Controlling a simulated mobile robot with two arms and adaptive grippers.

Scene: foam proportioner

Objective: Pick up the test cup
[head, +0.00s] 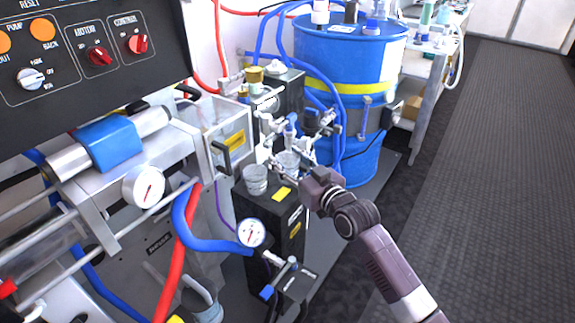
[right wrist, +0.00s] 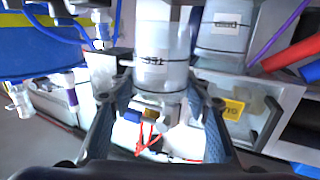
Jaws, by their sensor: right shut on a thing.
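The test cup (right wrist: 160,45), a pale translucent cup with a dark-lettered label, stands between the two fingers of my right gripper (right wrist: 160,88) in the right wrist view. The fingers are closed on its sides. In the head view the cup (head: 287,162) shows at the tip of my right gripper (head: 305,180), partly hidden by metal fittings. I cannot tell whether its base touches the black stand. A second similar cup (head: 256,180) stands apart to the left; it also shows in the right wrist view (right wrist: 220,38). My left gripper is out of view.
The black stand (head: 293,215) carries a yellow label. Valves and fittings (head: 272,125) crowd behind the cups. A blue drum (head: 338,60) with hoses stands behind. A gauge (head: 251,232) and blue hose are at lower left. The floor (head: 490,190) at right is clear.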

